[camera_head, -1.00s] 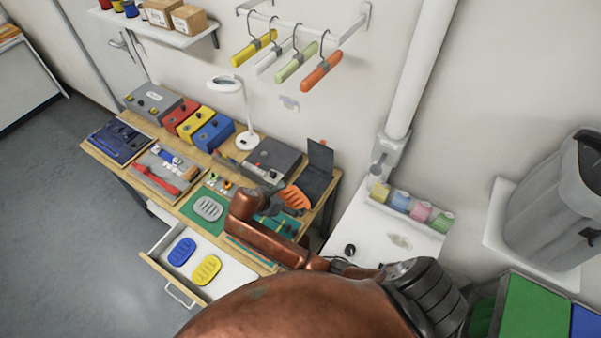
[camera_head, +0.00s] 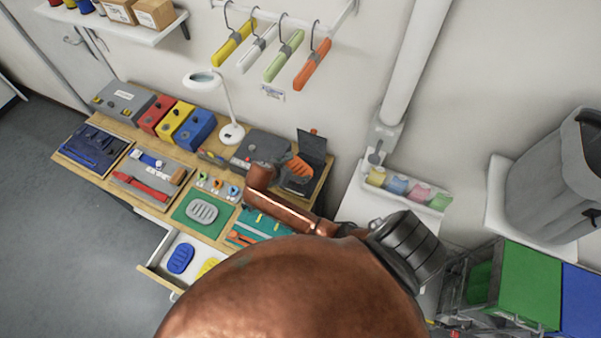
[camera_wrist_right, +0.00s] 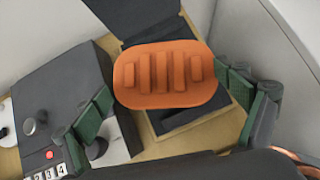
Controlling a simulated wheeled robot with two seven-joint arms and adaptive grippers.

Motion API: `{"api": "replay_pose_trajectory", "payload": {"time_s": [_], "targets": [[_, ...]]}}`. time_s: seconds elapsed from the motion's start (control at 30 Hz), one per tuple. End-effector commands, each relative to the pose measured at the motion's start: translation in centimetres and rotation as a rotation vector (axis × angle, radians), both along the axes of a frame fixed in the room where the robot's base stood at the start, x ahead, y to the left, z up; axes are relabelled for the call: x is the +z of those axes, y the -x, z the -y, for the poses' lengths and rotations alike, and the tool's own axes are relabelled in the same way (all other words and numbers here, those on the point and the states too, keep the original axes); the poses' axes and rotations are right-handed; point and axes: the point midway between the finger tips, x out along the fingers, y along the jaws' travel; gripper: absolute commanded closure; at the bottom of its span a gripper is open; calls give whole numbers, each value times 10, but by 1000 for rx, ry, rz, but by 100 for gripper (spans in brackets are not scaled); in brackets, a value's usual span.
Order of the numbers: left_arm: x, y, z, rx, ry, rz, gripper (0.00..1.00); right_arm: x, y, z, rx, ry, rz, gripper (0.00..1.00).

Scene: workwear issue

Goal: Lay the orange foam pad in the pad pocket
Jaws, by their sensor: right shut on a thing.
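The orange foam pad (camera_head: 299,167) is an oval with raised ribs, seen above the right end of the workbench. It fills the middle of the right wrist view (camera_wrist_right: 165,62). My right gripper (camera_wrist_right: 166,82) is shut on it, one green-padded finger at each side. Behind and below the pad is a dark open holder with a raised back panel (camera_head: 313,145), which also shows in the wrist view (camera_wrist_right: 135,15). It may be the pad pocket, but I cannot tell. The pad hides part of it and looks apart from it. My left gripper is not in view.
A grey box with a red button (camera_wrist_right: 60,105) stands left of the holder. A green mat with a grey pad (camera_head: 203,211), a teal tool tray (camera_head: 258,228) and an open drawer with a blue pad (camera_head: 181,258) lie nearer. The wall is close behind.

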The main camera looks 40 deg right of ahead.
Motion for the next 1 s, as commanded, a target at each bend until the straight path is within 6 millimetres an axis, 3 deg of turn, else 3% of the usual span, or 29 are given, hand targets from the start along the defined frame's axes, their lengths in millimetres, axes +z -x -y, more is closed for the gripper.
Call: {"api": "replay_pose_trajectory", "payload": {"time_s": [0.1, 0.23, 0.33, 0.63, 0.9, 0.93, 1.0], "targets": [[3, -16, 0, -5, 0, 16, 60, -18, 2, 16, -1, 3, -1, 36], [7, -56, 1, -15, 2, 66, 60, -29, 2, 24, 0, 2, 1, 36], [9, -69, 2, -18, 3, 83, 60, -34, 2, 28, 1, 2, 1, 36], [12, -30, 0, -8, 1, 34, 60, -69, 3, 33, 2, 1, 0, 36], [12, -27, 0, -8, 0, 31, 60, -71, 3, 33, 3, 1, 2, 36], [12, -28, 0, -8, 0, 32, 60, -71, 3, 33, 3, 0, 2, 7], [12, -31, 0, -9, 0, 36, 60, -71, 3, 32, 3, 0, 2, 2]]}}
